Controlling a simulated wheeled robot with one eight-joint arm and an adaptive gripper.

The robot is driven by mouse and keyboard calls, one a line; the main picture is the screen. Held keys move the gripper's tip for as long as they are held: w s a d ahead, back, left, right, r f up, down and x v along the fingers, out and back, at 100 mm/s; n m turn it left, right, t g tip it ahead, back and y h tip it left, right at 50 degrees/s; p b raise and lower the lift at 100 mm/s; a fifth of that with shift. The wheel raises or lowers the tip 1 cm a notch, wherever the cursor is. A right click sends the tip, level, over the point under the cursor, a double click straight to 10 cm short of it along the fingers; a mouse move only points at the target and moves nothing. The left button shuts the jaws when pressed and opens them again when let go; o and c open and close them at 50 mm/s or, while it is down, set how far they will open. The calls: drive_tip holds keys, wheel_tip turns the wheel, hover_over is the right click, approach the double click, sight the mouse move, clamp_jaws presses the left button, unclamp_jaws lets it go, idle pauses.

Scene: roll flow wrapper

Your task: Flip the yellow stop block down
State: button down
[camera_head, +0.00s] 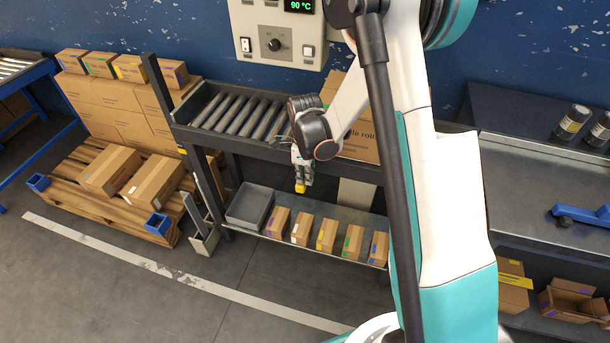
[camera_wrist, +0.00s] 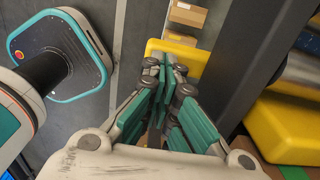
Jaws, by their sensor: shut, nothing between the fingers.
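The yellow stop block (camera_head: 300,188) shows as a small yellow piece just below my fingertips, in front of the roller table's front rail. In the wrist view a yellow plate-like piece (camera_wrist: 198,58) lies just beyond my fingertips, which partly cover it. I cannot tell whether they touch it. My gripper (camera_head: 301,180) points down beside the front rail and is shut and empty; its closed fingers also show in the wrist view (camera_wrist: 166,75). A larger yellow piece (camera_wrist: 285,125) lies at the right in the wrist view, across the dark rail.
The roller table (camera_head: 240,114) stands behind my gripper, with a cardboard box (camera_head: 357,138) on its right part. The lower shelf (camera_head: 340,217) holds a grey bin (camera_head: 250,205) and several small cartons. A control panel (camera_head: 277,35) hangs on the wall. The floor in front is clear.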

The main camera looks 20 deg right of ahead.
sight(305, 185)
drive_tip(key=shift+f, duration=2)
